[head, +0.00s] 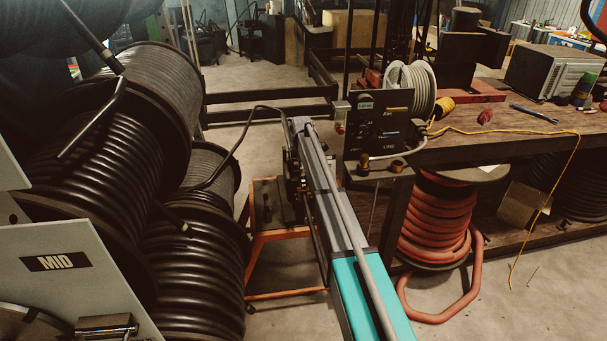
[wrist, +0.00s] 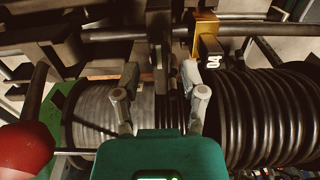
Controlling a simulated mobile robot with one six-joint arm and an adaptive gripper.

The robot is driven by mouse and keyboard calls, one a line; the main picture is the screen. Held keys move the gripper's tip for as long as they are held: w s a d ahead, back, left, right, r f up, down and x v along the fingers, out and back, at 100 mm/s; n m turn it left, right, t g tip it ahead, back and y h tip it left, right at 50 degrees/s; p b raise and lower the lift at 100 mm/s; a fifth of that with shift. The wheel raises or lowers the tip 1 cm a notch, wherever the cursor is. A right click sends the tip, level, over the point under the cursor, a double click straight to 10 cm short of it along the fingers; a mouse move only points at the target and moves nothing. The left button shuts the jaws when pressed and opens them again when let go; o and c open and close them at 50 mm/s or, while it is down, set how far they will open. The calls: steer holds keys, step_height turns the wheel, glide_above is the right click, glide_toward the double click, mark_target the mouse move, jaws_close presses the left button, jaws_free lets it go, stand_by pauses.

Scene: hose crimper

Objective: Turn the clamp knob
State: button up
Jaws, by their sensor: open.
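My gripper (wrist: 160,97) is open in the wrist view, with its two grey fingers apart and its teal body at the bottom. A dark upright bar (wrist: 158,45) shows between and beyond the fingers; I cannot tell whether it touches them. A glossy red ball-shaped knob (wrist: 22,148) is at the lower left edge, apart from the fingers. I cannot tell whether it is the clamp knob. A yellow bracket (wrist: 205,32) stands just beyond the right finger, with a "04" label beside it. In the head view the fingers and the clamp knob cannot be made out.
Black hose reels (head: 110,185) fill the left side. A dark control panel (head: 380,122) stands at the workbench (head: 480,145), with a red hose reel (head: 436,222) below it. An orange frame (head: 268,235) stands on the floor. In the wrist view, ribbed black hose (wrist: 270,115) lies right of the fingers.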

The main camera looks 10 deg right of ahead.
steer(key=shift+f, duration=0.25)
jaws_close()
steer(key=shift+d, duration=0.35)
steer(key=shift+a, duration=0.25)
